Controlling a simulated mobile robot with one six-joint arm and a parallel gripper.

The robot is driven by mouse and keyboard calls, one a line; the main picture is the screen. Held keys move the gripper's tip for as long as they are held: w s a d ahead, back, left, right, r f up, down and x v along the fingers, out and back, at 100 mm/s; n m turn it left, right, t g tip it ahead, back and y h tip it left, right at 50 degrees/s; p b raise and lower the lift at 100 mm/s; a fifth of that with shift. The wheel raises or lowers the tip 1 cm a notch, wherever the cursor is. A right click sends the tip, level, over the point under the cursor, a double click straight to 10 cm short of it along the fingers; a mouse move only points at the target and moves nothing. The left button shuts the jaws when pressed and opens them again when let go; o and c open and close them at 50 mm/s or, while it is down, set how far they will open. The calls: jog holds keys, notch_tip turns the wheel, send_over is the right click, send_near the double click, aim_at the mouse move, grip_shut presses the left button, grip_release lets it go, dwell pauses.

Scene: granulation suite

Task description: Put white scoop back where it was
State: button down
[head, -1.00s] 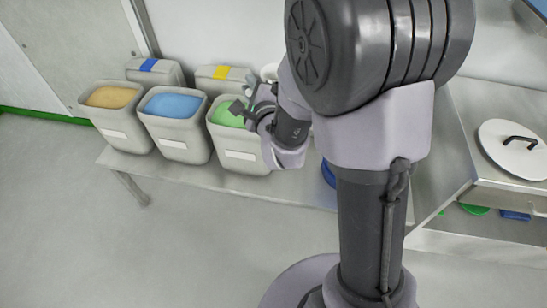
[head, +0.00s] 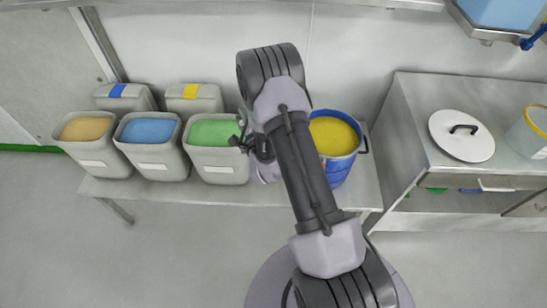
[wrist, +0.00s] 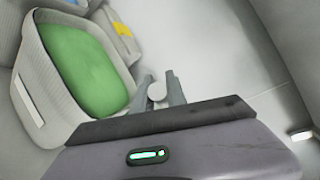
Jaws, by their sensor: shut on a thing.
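My gripper (head: 240,138) is at the right edge of the bin of green powder (head: 214,133) in the head view. In the wrist view my gripper (wrist: 160,88) is shut on a small white rounded piece, the visible part of the white scoop (wrist: 156,91). The rest of the scoop is hidden by the fingers and wrist. The green bin also shows at the left of the wrist view (wrist: 50,85), beside the fingers.
Bins of tan (head: 86,128) and blue powder (head: 148,131) stand left of the green one on a low bench (head: 210,190). Two lidded bins stand behind. A blue drum of yellow powder (head: 343,170) is right of my arm. A steel counter (head: 410,130) holds a white lid (head: 462,136).

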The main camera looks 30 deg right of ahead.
jog(key=shift+h, duration=0.3)
jog(key=d+f+b, duration=0.1)
jog(key=f+b, duration=0.3)
jog(key=f, duration=0.7)
jog(key=s+d+f+b, duration=0.1)
jog(key=f+b, duration=0.2)
jog(key=f, duration=0.8)
jog(key=s+f+b, duration=0.1)
jog(key=f+b, duration=0.3)
jog(key=f, duration=0.7)
jog(key=shift+s+d+b, duration=0.1)
jog(key=shift+d+b, duration=0.2)
jog(key=shift+d, duration=0.1)
jog(key=shift+r, duration=0.2)
jog(key=c, duration=1.3)
grip_release()
jog(key=shift+f, duration=0.15)
jog(key=shift+c, duration=0.2)
